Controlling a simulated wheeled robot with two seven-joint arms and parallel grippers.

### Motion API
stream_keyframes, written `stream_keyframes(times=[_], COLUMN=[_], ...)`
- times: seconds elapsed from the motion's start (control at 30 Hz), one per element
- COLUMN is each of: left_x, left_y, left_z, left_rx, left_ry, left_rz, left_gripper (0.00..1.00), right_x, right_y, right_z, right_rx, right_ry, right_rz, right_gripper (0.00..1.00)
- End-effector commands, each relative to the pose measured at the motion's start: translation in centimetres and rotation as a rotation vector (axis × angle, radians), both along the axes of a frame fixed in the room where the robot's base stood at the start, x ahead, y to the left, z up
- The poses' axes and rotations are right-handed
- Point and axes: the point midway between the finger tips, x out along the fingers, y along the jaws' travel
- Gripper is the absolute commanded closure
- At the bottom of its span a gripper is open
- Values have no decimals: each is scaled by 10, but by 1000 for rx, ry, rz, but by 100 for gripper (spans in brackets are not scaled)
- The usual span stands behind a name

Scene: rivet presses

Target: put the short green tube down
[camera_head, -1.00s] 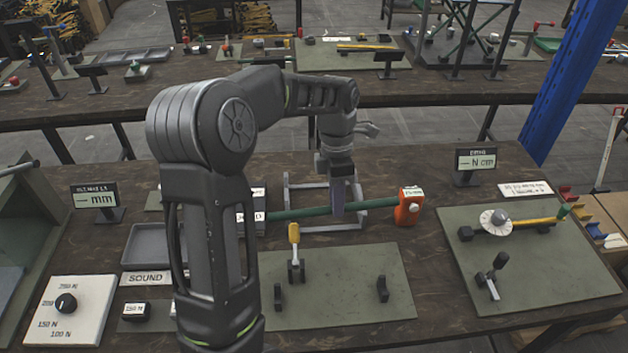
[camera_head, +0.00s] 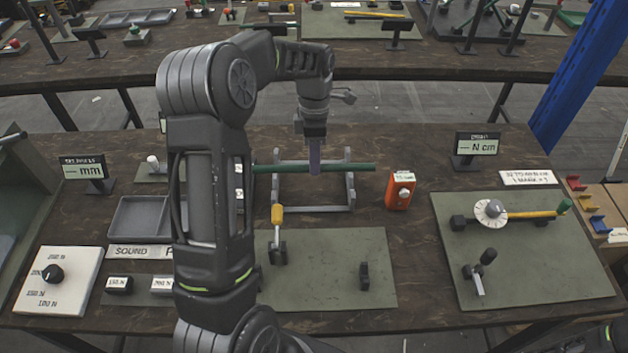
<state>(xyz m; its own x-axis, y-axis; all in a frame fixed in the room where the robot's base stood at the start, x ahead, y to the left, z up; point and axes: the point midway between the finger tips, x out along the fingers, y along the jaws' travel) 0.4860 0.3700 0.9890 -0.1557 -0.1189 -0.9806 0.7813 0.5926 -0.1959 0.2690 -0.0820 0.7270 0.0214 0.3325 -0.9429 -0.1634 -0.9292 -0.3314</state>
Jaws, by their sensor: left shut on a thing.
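The short green tube (camera_head: 347,167) lies level, left to right, at the height of the upper ends of a grey metal rack (camera_head: 317,209). My left gripper (camera_head: 314,168) points down and is shut on the tube near its middle. The tube's right end sticks out past the rack's right side; its left part runs up to my arm, which may hide the end. I cannot tell whether the tube touches the rack. My right gripper is not in view.
An orange device (camera_head: 400,190) stands right of the rack, apart from the tube. A green mat (camera_head: 330,285) with a yellow-handled clamp (camera_head: 277,230) lies in front. A second mat (camera_head: 535,275) at the right bears a dial gauge. Displays (camera_head: 477,147) stand behind.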

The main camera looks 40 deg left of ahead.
Motion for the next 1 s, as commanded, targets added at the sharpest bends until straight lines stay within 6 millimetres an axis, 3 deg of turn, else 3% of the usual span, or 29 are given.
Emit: stream_keyframes(times=[0.13,0.47,0.77,1.0], left_x=[0,0,0,0], left_y=[0,0,0,0], left_z=[-29,-30,-67,-67], left_rx=[1,0,0,0], left_ry=[-1,-1,0,-1], left_rz=[1,1,2,1], left_gripper=[100,100,100,100], right_x=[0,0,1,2], right_y=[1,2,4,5], right_z=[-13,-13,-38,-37], right_rx=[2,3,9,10], right_ry=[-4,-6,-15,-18], right_rz=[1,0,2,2], right_gripper=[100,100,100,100])
